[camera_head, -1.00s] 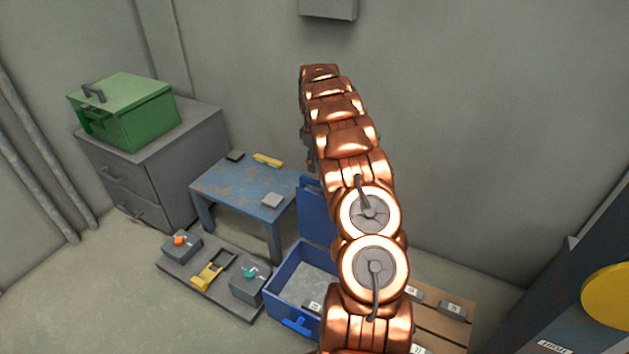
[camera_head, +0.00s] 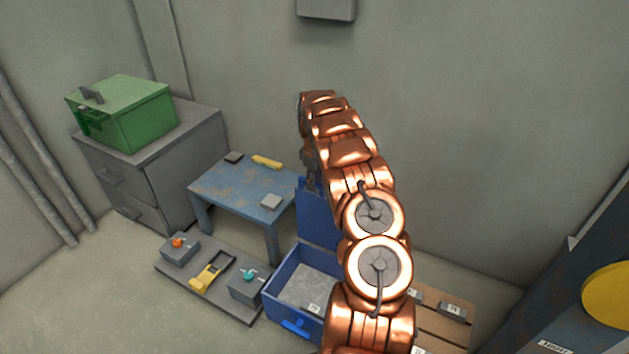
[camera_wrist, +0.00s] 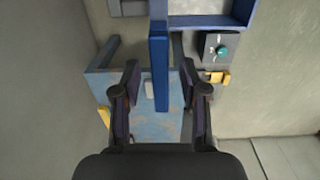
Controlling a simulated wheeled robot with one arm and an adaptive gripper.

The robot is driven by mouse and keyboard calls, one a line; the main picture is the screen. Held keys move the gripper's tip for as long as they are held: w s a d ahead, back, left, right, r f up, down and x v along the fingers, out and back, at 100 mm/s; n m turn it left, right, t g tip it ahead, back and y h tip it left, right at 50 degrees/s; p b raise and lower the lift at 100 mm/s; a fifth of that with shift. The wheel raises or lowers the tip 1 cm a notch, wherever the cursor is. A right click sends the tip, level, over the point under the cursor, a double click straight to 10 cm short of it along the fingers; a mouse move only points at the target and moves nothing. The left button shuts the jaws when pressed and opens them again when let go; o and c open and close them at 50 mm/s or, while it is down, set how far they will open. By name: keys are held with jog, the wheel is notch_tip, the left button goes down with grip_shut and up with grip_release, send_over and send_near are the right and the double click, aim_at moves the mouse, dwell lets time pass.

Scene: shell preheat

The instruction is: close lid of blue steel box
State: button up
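The blue steel box (camera_head: 279,303) stands on the floor, open at the top, with a small grey labelled block inside. Its blue lid (camera_head: 317,214) stands upright at the back edge, partly hidden by my arm. In the wrist view the lid (camera_wrist: 160,75) shows nearly edge-on, and the box rim (camera_wrist: 212,20) is at the top. My gripper (camera_wrist: 160,68) is open, its fingers on either side of the lid's edge with gaps visible. In the head view my gripper (camera_head: 311,176) is at the lid's top, mostly hidden by the arm; contact cannot be told.
A worn blue table (camera_head: 240,190) stands left of the lid. A grey cabinet (camera_head: 160,175) bears a green box (camera_head: 125,112). A low grey platform (camera_head: 215,295) with switch boxes lies beside the blue box. A wooden pallet (camera_head: 450,330) is at the right.

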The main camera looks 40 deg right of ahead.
grip_shut()
dwell(0.3)
jog(key=shift+a, duration=0.2)
